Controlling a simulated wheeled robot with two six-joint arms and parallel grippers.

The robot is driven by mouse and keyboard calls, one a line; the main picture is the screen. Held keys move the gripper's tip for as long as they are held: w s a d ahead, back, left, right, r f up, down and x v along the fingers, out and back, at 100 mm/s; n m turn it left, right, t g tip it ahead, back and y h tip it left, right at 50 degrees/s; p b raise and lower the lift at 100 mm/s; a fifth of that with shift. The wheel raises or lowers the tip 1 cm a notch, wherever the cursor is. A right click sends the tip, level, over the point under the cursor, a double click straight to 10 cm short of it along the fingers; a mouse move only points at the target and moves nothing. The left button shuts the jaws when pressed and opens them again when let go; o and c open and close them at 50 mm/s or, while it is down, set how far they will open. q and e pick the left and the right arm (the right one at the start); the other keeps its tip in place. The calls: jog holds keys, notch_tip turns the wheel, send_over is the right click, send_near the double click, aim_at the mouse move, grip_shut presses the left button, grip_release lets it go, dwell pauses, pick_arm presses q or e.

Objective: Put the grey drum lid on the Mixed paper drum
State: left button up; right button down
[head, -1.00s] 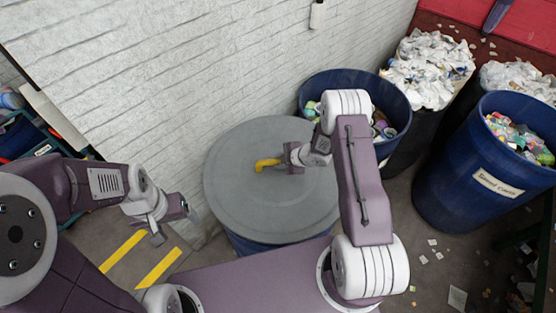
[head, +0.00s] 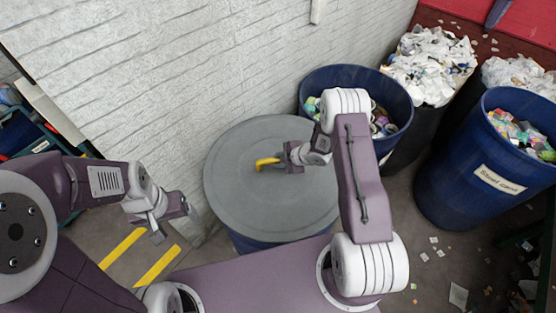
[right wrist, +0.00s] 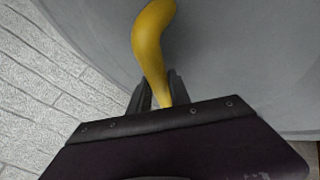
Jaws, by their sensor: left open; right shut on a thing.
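The grey drum lid (head: 265,208) is a large round disc with a yellow handle (head: 266,162). It lies over a blue drum (head: 262,243) in front of the white brick wall; I cannot tell whether it is fully seated. No label shows on this drum. My right gripper (head: 283,160) is shut on the yellow handle near one end. In the right wrist view the handle (right wrist: 152,50) rises from between the dark fingers (right wrist: 157,92), with the grey lid surface (right wrist: 230,60) behind. My left gripper (head: 172,218) is open and empty, left of the lid.
A blue drum with mixed items (head: 345,78) stands close behind the lid. A labelled blue drum (head: 450,185) stands at the right, with heaps of white paper (head: 432,65) behind. Yellow floor stripes (head: 140,255) lie at lower left. Scraps litter the floor at right.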

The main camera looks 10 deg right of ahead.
jog(key=shift+f, duration=0.1)
jog(key=c, duration=1.1)
grip_release()
jog(key=shift+s+f, duration=0.1)
jog(key=shift+s, duration=0.05)
jog(key=shift+s+d+r+b, duration=0.15)
jog(key=shift+d+r+b, duration=0.1)
jog(key=shift+r+b, duration=0.1)
jog(key=b+v, duration=0.1)
jog(key=v, duration=0.7)
jog(key=shift+r, duration=0.2)
